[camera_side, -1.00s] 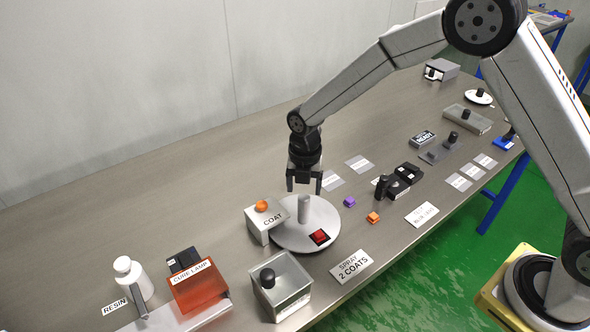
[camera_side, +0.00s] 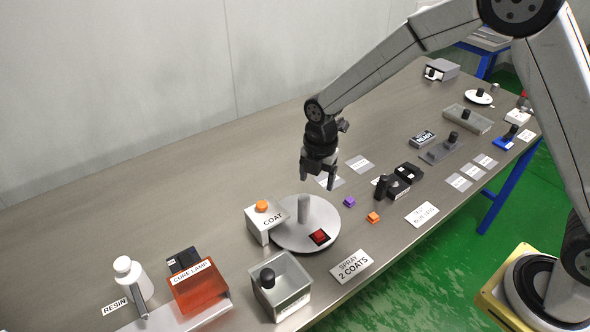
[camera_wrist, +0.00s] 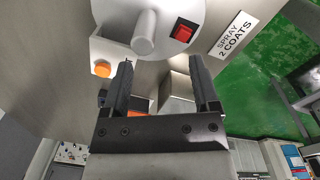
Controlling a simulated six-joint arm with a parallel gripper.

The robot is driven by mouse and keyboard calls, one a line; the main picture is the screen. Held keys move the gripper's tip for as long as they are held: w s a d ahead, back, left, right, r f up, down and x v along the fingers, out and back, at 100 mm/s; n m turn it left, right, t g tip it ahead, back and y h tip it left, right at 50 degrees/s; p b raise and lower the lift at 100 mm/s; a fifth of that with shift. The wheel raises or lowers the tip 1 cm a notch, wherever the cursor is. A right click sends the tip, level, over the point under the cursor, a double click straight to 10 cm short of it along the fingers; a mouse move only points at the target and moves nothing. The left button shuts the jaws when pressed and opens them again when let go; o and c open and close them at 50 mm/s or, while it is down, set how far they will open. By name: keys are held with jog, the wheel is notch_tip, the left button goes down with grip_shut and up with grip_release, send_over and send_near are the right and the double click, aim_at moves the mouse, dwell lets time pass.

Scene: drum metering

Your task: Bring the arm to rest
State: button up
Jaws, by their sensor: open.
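My gripper (camera_side: 318,184) hangs above the table behind the round white turntable, clear of everything below it. Its two dark fingers are apart with nothing between them. In the wrist view my gripper (camera_wrist: 160,80) also shows spread fingers, with the turntable (camera_wrist: 185,25) beyond them.
An orange CURE LAMP box (camera_side: 199,290), a white RESIN bottle (camera_side: 132,276) and an open-topped container (camera_side: 281,287) stand at the front left. Small purple (camera_side: 349,201) and orange (camera_side: 373,217) blocks and black parts (camera_side: 405,177) lie to the right. The table's back left is bare.

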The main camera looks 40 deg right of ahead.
jog(key=s+d+r+m+t, duration=0.1)
jog(key=s+d+m, duration=0.3)
jog(key=s+m, duration=0.4)
jog(key=s+d+r+m+t, duration=0.1)
jog(key=s+d+r+m, duration=0.2)
jog(key=s+m, duration=0.6)
jog(key=d+m, duration=0.2)
jog(key=m, duration=0.4)
jog(key=shift+d+r, duration=0.25)
